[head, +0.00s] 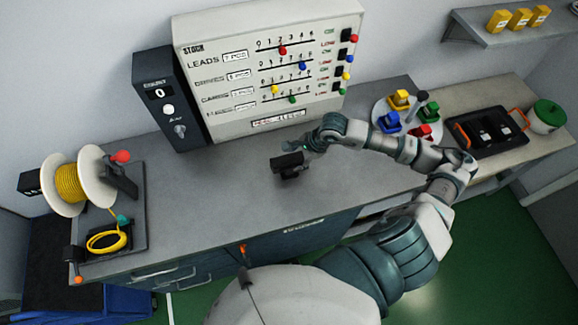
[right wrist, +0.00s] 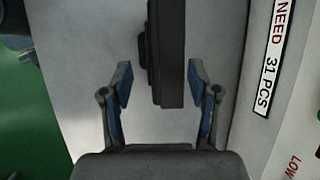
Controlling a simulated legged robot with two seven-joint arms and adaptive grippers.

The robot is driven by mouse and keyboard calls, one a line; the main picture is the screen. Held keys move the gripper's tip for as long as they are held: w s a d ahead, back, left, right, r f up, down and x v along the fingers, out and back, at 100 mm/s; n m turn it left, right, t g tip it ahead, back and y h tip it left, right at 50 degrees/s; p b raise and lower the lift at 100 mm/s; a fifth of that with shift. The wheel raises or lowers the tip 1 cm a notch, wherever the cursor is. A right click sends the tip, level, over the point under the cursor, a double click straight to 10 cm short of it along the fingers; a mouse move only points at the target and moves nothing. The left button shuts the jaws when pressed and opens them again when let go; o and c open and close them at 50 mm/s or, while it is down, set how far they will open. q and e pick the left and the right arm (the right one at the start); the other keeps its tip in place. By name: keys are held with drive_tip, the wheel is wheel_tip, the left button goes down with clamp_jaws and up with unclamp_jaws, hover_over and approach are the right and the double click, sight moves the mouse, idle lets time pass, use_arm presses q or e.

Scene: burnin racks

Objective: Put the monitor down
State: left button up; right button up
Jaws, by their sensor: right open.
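The monitor, a small dark block (head: 288,165), is at the middle of the grey bench top, in front of the stock board. It appears to rest on the bench. My right gripper (head: 310,145) is just behind and to the right of it in the head view. In the right wrist view the monitor (right wrist: 168,60) is a dark upright slab between the two fingers of my open right gripper (right wrist: 160,85). A gap shows at the left finger; the right finger is very close to the slab. My left gripper is not in view.
The stock board (head: 225,70) stands at the back of the bench beside a dark box with a display (head: 158,115). A yellow cable spool (head: 70,183) is at the left. A round tray of coloured parts (head: 388,115) is at the right. The bench (head: 200,205) left of the monitor is clear.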

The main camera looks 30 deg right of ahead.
sight(293, 161)
drive_tip(key=p+x, duration=0.1)
drive_tip(key=x, duration=0.3)
drive_tip(key=shift+f+p, duration=0.3)
drive_tip(key=shift+w+d+f, duration=0.15)
drive_tip(key=shift+f, duration=0.05)
drive_tip(key=shift+d+f, duration=0.1)
drive_tip(key=shift+d, duration=0.25)
drive_tip(key=c, duration=0.3)
drive_tip(key=shift+a, duration=0.25)
clamp_jaws()
drive_tip(key=shift+a, duration=0.3)
